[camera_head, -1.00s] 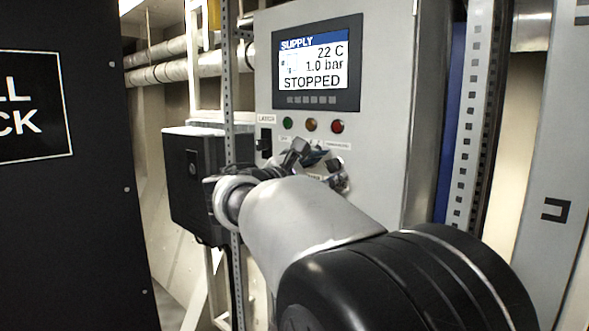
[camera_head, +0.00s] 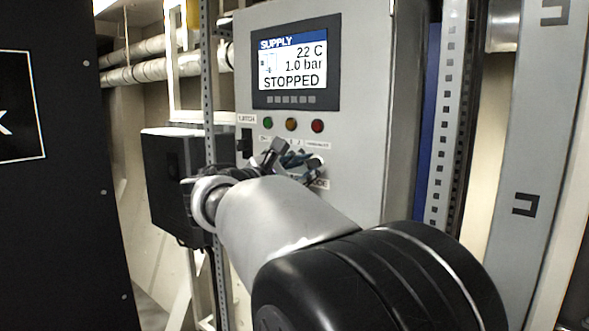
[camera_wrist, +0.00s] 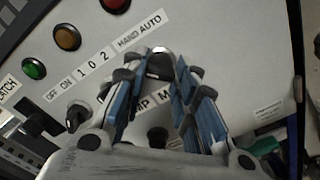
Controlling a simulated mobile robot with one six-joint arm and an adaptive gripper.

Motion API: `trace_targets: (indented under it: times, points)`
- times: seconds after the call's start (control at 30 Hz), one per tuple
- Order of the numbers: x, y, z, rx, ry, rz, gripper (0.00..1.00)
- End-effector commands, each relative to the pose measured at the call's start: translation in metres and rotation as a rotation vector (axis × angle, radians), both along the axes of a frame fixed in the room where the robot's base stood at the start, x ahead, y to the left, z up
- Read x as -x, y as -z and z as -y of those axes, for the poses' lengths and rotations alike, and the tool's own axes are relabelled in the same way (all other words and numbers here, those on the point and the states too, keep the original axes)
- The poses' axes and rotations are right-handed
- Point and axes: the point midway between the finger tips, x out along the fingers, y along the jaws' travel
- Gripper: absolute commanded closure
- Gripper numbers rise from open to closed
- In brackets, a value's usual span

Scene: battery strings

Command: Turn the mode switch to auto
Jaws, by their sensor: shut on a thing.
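The mode switch (camera_wrist: 160,63) is a black knob with a pale rim, just below the HAND AUTO label (camera_wrist: 139,29) in the wrist view. My gripper (camera_wrist: 161,72) has its blue-padded fingers on either side of this knob and is shut on it. The fingers hide part of the name label (camera_wrist: 165,98) below it. The knob's pointing direction is hard to tell. In the head view my gripper (camera_head: 290,158) is at the panel front below the lamps, and the knob is hidden there. A label (camera_head: 318,184) ending in "ODE" shows beside it.
The grey cabinet (camera_head: 355,130) carries a display (camera_head: 296,65) reading STOPPED. Green (camera_wrist: 34,69), amber (camera_wrist: 67,37) and red lamps sit above the switches. Another black knob (camera_wrist: 75,117) is close to the left finger. A black box (camera_head: 172,185) stands left of the cabinet.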

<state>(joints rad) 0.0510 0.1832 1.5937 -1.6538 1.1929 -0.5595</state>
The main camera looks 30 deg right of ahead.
Motion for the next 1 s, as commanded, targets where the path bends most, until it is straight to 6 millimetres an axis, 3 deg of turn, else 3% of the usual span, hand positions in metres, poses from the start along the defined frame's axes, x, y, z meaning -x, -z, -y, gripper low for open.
trace_targets:
  times: [0.37,1.0]
  points:
    - [0.0002,0.0026,0.0,-0.048,-0.001,0.144,0.97]
    - [0.0001,0.0038,0.0,-0.244,0.0,0.705,0.97]
